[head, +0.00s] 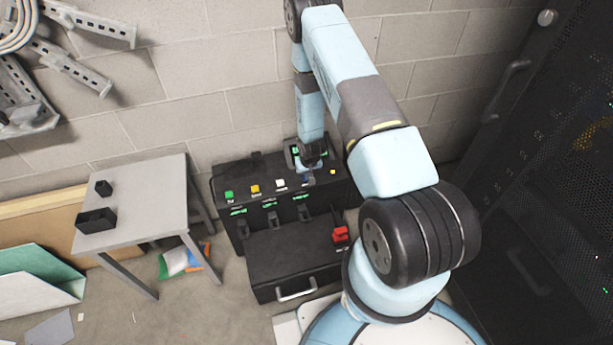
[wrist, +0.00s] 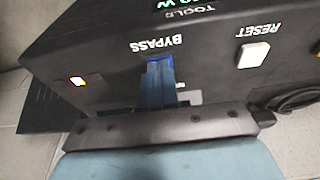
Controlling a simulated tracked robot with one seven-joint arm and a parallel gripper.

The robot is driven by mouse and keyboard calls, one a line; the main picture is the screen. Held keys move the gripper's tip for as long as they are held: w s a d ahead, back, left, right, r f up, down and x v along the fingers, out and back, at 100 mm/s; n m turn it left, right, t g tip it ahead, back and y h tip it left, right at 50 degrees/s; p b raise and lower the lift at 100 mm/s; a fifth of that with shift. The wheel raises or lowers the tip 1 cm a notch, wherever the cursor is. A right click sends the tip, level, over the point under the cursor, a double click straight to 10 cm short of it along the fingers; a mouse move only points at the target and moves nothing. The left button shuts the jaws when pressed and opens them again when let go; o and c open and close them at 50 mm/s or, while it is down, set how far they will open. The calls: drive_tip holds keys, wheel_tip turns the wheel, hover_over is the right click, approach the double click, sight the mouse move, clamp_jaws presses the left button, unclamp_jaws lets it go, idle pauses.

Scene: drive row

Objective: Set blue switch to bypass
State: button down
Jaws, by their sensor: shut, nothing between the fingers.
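The blue switch (wrist: 159,61) shows in the wrist view, beside the upside-down BYPASS label on the black console (wrist: 100,50). Darker blue surfaces run from it down towards my gripper's dark body, which covers their lower end. My gripper (head: 311,178) is shut and empty, pointing down at the right part of the console (head: 225,190) in the head view. It is close to the blue switch; I cannot tell whether it touches it. The switch's exact setting is unclear, as my gripper hides part of it.
A white RESET button (wrist: 253,55) and a lit amber lamp (wrist: 77,82) flank the switch. Green (head: 229,195), yellow (head: 255,189) and white (head: 280,184) buttons lie further left. A red part (head: 340,234) sits at the console's front. A grey table (head: 150,190) stands left.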

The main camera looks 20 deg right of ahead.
drive_tip(key=shift+w+r, duration=0.3)
drive_tip(key=shift+w, duration=0.2)
drive_tip(key=shift+r, duration=0.1)
drive_tip(key=shift+r, duration=0.25)
drive_tip(key=s+v, duration=0.2)
drive_tip(key=v, duration=1)
drive_tip(key=shift+s, duration=0.3)
drive_tip(key=shift+r, duration=0.1)
